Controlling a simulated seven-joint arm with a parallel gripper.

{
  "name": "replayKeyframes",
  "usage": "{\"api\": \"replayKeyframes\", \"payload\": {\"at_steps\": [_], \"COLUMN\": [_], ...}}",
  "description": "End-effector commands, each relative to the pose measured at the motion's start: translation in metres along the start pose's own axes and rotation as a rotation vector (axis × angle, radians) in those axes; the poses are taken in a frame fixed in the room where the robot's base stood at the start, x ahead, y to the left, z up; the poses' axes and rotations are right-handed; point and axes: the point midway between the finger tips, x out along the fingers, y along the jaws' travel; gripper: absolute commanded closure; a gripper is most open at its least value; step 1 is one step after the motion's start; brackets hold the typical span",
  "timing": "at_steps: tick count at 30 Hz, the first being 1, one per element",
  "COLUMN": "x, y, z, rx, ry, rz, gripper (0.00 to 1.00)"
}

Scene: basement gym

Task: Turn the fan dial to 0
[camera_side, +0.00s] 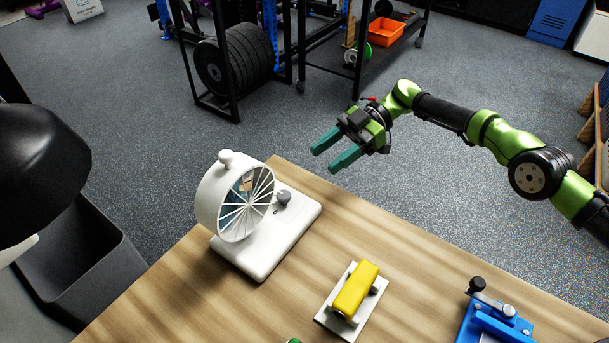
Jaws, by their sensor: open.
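A white fan (236,205) with a round grille stands on a white base at the far left part of the wooden table. Its grey dial (283,197) sits on the base, just right of the grille. The dial's setting is too small to read. My gripper (329,152) has two teal fingers spread apart with nothing between them. It hangs above and to the right of the fan, apart from the dial.
A yellow block on a white plate (356,287) stands on the table (405,263) right of the fan. A blue device (493,322) with a black knob is at the lower right. A black lamp-like shape (38,170) is at the left. The table between fan and yellow block is clear.

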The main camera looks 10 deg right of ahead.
Motion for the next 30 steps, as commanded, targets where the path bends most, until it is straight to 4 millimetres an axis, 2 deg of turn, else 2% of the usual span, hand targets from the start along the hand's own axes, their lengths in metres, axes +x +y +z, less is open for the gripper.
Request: {"api": "replayKeyframes", "payload": {"at_steps": [1, 3, 8, 12, 15, 17, 19, 22, 26, 27, 30], "x": [-0.013, -0.022, -0.052, -0.089, -0.111, -0.117, -0.118, -0.103, -0.061, -0.045, -0.006], "y": [-0.001, -0.003, 0.003, 0.013, 0.016, 0.014, 0.009, -0.009, -0.054, -0.072, -0.119], "z": [0.008, 0.005, -0.02, -0.04, -0.043, -0.043, -0.041, -0.042, -0.051, -0.055, -0.062], "rx": [0.058, 0.15, 0.424, 0.719, 0.964, 1.126, 1.334, 1.67, 2.16, -2.261, -2.304], "ry": [0.078, 0.249, 0.781, 1.281, 1.607, 1.779, 1.953, 2.131, 2.198, -2.134, -1.808], "rz": [0.021, 0.05, 0.135, 0.186, 0.19, 0.174, 0.143, 0.072, -0.03, 0.052, 0.063], "gripper": [0.46, 0.46, 0.46, 0.46, 0.46, 0.46, 0.46, 0.46, 0.46, 0.46, 0.46]}}
